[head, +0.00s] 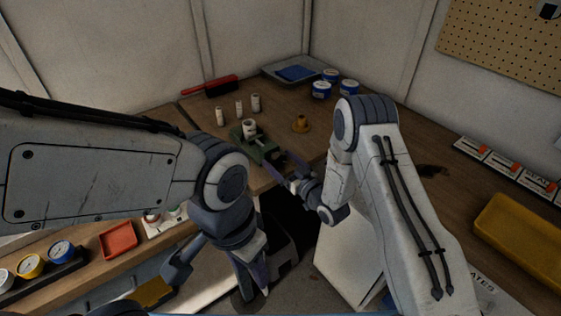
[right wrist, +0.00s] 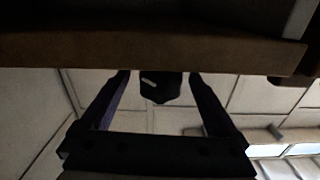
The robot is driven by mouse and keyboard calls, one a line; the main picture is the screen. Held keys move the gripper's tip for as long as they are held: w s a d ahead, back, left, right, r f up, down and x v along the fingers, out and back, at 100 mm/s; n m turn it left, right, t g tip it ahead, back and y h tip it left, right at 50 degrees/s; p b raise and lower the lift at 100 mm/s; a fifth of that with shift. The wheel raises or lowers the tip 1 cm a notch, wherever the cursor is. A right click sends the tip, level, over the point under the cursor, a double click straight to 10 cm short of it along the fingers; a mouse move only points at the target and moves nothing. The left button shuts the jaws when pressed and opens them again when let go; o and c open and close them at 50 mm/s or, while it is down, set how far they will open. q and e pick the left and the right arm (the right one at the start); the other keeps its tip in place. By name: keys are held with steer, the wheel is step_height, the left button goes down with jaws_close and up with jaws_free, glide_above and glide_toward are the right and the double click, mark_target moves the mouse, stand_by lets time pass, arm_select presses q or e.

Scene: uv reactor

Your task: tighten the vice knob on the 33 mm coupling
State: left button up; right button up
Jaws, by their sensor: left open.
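The green vice (head: 265,153) stands at the bench's front edge, with a pale cylindrical coupling (head: 249,127) upright in it. In the right wrist view a dark knob (right wrist: 160,88) with a pale mark shows between the fingers of my right gripper (right wrist: 160,77). Small gaps show on both sides of it, so the fingers look open around it, apart from it. In the head view my right gripper (head: 283,166) is at the vice's front, and the knob is not clearly visible there. My left gripper (head: 256,284) is open and empty, pointing down in front of the bench.
Several pale cylinders (head: 239,108) stand behind the vice, with a yellow-brown funnel-like piece (head: 301,123) to its right. Blue-and-white tins (head: 321,89) and a grey tray (head: 277,72) are at the back. The bench edge (right wrist: 150,50) lies close to my right fingertips.

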steer(key=b+v, duration=0.2)
steer(key=v, duration=0.8)
steer(key=shift+s+b, duration=0.15)
steer(key=shift+b, duration=0.15)
steer(key=shift+d, duration=0.1)
